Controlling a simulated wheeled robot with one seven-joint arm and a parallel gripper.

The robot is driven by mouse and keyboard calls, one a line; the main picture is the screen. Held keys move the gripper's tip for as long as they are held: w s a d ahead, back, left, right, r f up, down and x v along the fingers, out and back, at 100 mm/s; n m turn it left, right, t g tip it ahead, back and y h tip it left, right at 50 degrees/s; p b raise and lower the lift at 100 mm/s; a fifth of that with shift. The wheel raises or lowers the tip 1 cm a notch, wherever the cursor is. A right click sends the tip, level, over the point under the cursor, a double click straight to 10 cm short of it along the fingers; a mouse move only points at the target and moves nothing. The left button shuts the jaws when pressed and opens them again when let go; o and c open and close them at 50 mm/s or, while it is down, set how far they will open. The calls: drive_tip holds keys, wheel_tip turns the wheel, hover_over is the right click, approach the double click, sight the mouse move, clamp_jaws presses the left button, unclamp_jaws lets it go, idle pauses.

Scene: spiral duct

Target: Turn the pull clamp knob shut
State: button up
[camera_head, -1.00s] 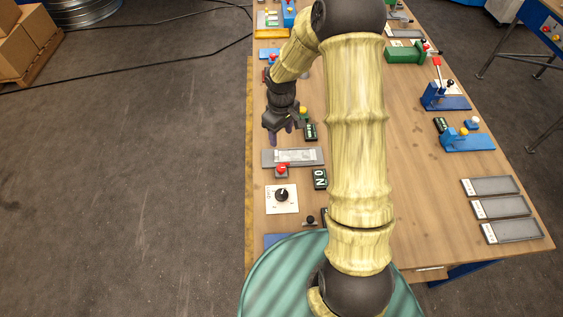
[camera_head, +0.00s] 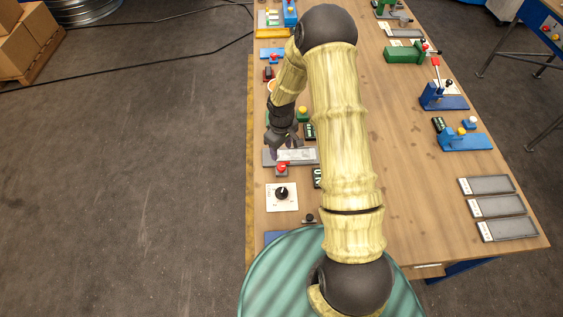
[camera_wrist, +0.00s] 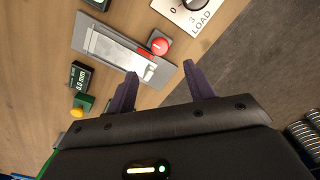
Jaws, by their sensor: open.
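My gripper (camera_head: 283,151) hangs over the left side of the bench by a grey plate (camera_head: 306,157), its jaws apart and empty. In the wrist view the two dark purple fingers of my gripper (camera_wrist: 160,70) point toward this plate (camera_wrist: 107,48) and a red round knob (camera_wrist: 159,45). The red knob (camera_head: 281,168) sits at the plate's near side in the head view. A black knob (camera_head: 281,193) stands on a white plate nearer me; its plate, marked LOAD, is cut off in the wrist view. I cannot tell which knob belongs to the pull clamp.
A small display (camera_wrist: 80,77) and a yellow knob (camera_wrist: 77,112) on a green block lie beside the plate. A blue clamp (camera_head: 432,97) and several grey trays (camera_head: 486,185) stand on the right. The bench's left edge is close to my gripper.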

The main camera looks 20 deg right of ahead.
sight(281, 166)
wheel_tip(281, 166, down, 10)
drive_tip(key=p, duration=0.3)
idle(0.3)
drive_tip(key=c, duration=1)
drive_tip(key=shift+o, duration=0.2)
